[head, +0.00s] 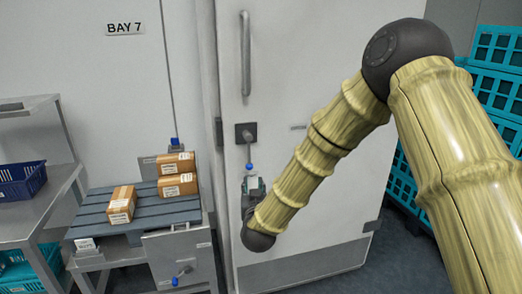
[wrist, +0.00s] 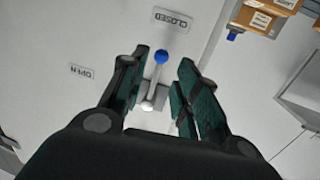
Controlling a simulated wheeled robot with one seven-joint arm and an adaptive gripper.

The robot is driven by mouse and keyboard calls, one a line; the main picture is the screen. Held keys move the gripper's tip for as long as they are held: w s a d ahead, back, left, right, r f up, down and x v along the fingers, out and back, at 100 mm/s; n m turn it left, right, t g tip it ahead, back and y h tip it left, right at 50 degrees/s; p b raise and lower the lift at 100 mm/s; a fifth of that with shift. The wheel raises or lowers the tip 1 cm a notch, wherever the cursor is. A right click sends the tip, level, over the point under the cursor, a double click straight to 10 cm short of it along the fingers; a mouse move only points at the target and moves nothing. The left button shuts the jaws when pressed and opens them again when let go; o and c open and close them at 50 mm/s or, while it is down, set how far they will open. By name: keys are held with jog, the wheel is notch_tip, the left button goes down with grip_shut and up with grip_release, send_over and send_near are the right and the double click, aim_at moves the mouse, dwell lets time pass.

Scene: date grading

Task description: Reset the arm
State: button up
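My gripper (head: 252,187) is in front of the white door (head: 318,190) in the head view, below a lever with a blue ball end (head: 250,166). The lever hangs down from a dark square plate (head: 246,133). In the wrist view my gripper (wrist: 163,72) is open, its two dark green fingers apart. The lever's blue ball (wrist: 161,57) shows in the gap between them, near the CLOSED label (wrist: 172,17). The OPEN label (wrist: 82,72) is off to the left. I cannot tell whether the fingers touch the lever. My arm is bent, reaching down from the upper right.
Several cardboard boxes (head: 121,204) lie on a grey slatted platform (head: 140,209) at left. A second blue-ended lever (head: 175,281) is on a panel below. A blue crate (head: 22,180) sits on a steel table. Teal crates (head: 497,50) are stacked at right. Floor at lower right is clear.

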jog(key=s+d+f+g+p, duration=0.1)
jog(key=s+d+f+g, duration=0.2)
jog(key=s+d+f, duration=0.35)
jog(key=s+d+f+g+p, duration=0.1)
jog(key=s+d+f+g, duration=0.2)
jog(key=s+f, duration=0.65)
jog(key=s+d+f+g+p, duration=0.1)
jog(key=s+d+f+g, duration=0.3)
jog(key=f, duration=0.8)
jog(key=s+d+f+g, duration=0.2)
jog(key=s+d, duration=0.3)
jog(key=s, duration=0.5)
jog(key=s+d+f+m+g+h+p, duration=0.1)
jog(key=s+d, duration=0.4)
jog(key=s, duration=0.6)
jog(key=s+d+f+g+h+p, duration=0.1)
jog(key=s+d+f+g, duration=0.3)
jog(key=s, duration=0.7)
jog(key=shift+d+f+m, duration=0.4)
jog(key=shift+d+f, duration=0.25)
